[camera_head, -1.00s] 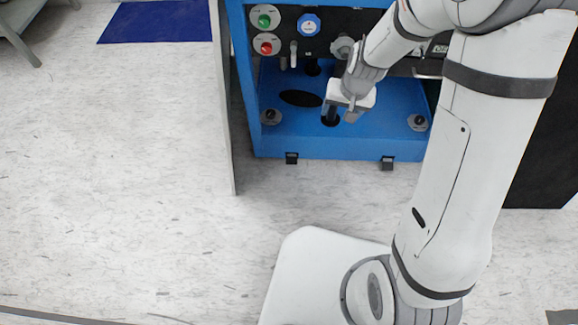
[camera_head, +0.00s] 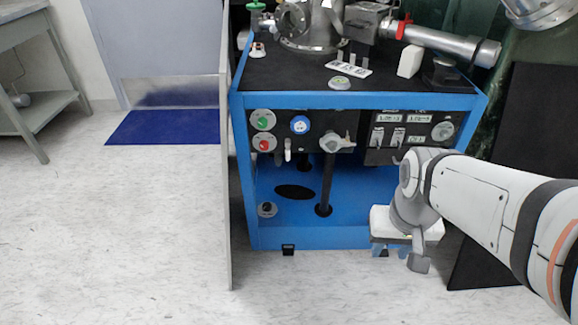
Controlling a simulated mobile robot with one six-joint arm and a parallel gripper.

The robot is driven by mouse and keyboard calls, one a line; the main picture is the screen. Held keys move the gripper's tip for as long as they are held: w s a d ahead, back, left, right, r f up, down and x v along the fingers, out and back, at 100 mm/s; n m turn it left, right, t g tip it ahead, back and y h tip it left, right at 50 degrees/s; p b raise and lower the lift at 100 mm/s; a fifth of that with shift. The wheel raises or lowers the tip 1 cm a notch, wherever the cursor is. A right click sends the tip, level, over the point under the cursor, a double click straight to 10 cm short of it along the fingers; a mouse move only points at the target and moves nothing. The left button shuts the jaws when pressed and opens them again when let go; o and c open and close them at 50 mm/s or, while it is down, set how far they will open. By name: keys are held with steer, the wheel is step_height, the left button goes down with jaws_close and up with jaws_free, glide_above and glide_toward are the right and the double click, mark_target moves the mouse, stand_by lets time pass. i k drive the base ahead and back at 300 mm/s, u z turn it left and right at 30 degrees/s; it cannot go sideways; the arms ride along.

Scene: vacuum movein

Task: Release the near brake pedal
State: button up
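The blue-framed vacuum cart (camera_head: 340,235) stands ahead. A small black pedal-like part (camera_head: 288,250) sticks out under its front edge at the left. A second small dark part (camera_head: 384,253) under the edge at the right is mostly hidden by my gripper. I cannot tell from this view which is the near brake pedal, or its position. My gripper (camera_head: 405,256) points down at the cart's front right corner, with no object visible in it. Its finger gap is unclear, and so is any contact with the part below.
A thin pale panel (camera_head: 226,200) stands along the cart's left side. A dark panel (camera_head: 500,225) stands at its right. Pipes and a metal chamber (camera_head: 310,25) sit on top. Control knobs and switches (camera_head: 320,140) line the front. The floor (camera_head: 120,230) at left is clear.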

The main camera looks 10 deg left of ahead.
mark_target(287, 250)
steer(key=u, duration=2.2)
steer(key=k, duration=1.15)
steer(key=z, duration=1.3)
steer(key=i, duration=1.45)
steer(key=z, duration=0.05)
